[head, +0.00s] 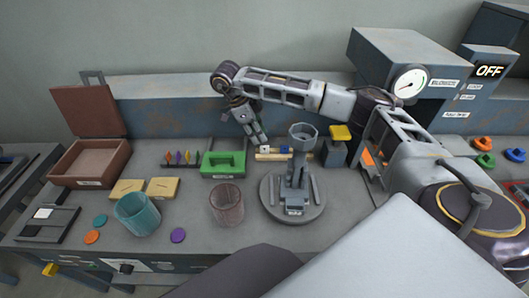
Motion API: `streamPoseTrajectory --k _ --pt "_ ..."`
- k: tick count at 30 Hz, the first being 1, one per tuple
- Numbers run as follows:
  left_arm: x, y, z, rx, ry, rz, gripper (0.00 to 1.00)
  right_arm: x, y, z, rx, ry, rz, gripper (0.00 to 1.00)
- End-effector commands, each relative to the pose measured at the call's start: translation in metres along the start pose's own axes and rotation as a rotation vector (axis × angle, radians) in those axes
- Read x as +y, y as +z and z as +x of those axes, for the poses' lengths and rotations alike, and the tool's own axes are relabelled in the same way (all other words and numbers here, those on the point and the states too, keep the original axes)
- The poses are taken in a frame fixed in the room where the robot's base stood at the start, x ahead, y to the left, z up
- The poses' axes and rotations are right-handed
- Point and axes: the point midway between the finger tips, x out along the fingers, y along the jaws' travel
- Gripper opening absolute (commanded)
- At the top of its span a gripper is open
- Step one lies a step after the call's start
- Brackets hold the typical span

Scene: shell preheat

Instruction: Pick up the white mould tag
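A small white piece, which looks like the white mould tag (265,149), sits at the left part of a low pale-yellow rack (274,157) at the back middle of the bench. A blue piece shows close beside it. My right gripper (262,141) reaches in from the right and points down, with its fingertips just above or at the white piece. The view is too small to tell whether they touch it or how far apart the fingers are. My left gripper is out of view.
A grey stand with a cup-shaped top (302,131) is right of the rack, and a green block (222,163) is left of it. A clear brownish cup (227,204) and a teal cup (138,214) stand in front. A gauge machine (409,83) fills the back right.

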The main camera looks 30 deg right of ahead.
Motion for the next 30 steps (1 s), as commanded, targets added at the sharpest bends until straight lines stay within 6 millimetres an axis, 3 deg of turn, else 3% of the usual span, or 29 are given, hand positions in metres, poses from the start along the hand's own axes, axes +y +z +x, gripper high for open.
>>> streamPoseTrajectory --k 5,17,23,30 --pt "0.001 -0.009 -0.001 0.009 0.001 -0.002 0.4 0.0 0.0 0.002 0.0 0.0 0.0 0.32" --pt "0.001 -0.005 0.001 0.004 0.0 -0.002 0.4 0.001 0.0 0.006 0.001 0.001 -0.001 0.32" --pt "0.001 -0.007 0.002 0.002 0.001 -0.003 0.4 0.002 0.001 0.018 0.001 0.001 0.0 0.32" --pt "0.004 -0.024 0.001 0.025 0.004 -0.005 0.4 0.005 0.003 0.036 0.001 0.002 -0.001 0.32"
